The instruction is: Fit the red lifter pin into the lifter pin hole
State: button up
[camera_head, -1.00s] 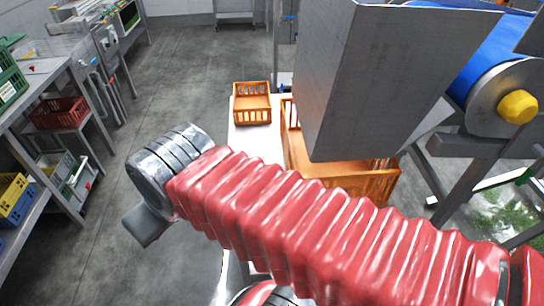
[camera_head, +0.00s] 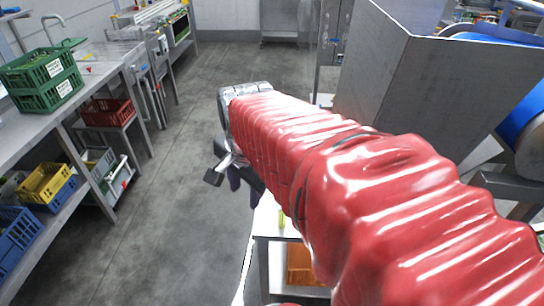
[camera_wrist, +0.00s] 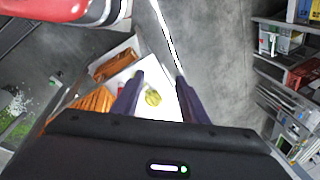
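I cannot make out the red lifter pin or the lifter pin hole in either view. My gripper (camera_wrist: 159,80) shows in the wrist view with its two dark fingers spread apart and nothing between the tips. In the head view my gripper (camera_head: 245,188) hangs beyond the end of my red-sleeved arm, partly hidden by it. The fingers are above a white bench top (camera_head: 268,217).
Orange crates (camera_wrist: 96,101) stand by the white top. A large grey metal hopper (camera_head: 410,85) is at right, close to my arm. Shelves with green crates (camera_head: 45,80) and a yellow crate (camera_head: 45,183) line the left. The floor (camera_head: 150,215) between is clear.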

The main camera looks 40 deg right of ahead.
jog(key=s+d+f+m+g, duration=0.1)
jog(key=s+d+f+m, duration=0.1)
jog(key=d+m, duration=0.6)
jog(key=s+d+f+m+g+y, duration=0.1)
jog(key=s+d+f+m, duration=0.2)
jog(key=d+m, duration=0.6)
jog(key=m, duration=0.2)
jog(key=shift+d+m+g, duration=0.25)
jog(key=shift+m+g, duration=0.05)
jog(key=shift+g, duration=0.1)
jog(key=shift+s+f, duration=0.1)
jog(key=shift+f, duration=0.1)
notch_tip(320, 180, down, 14)
jog(key=shift+r, duration=0.2)
jog(key=shift+c, duration=0.6)
grip_shut()
jog(key=shift+r, duration=0.6)
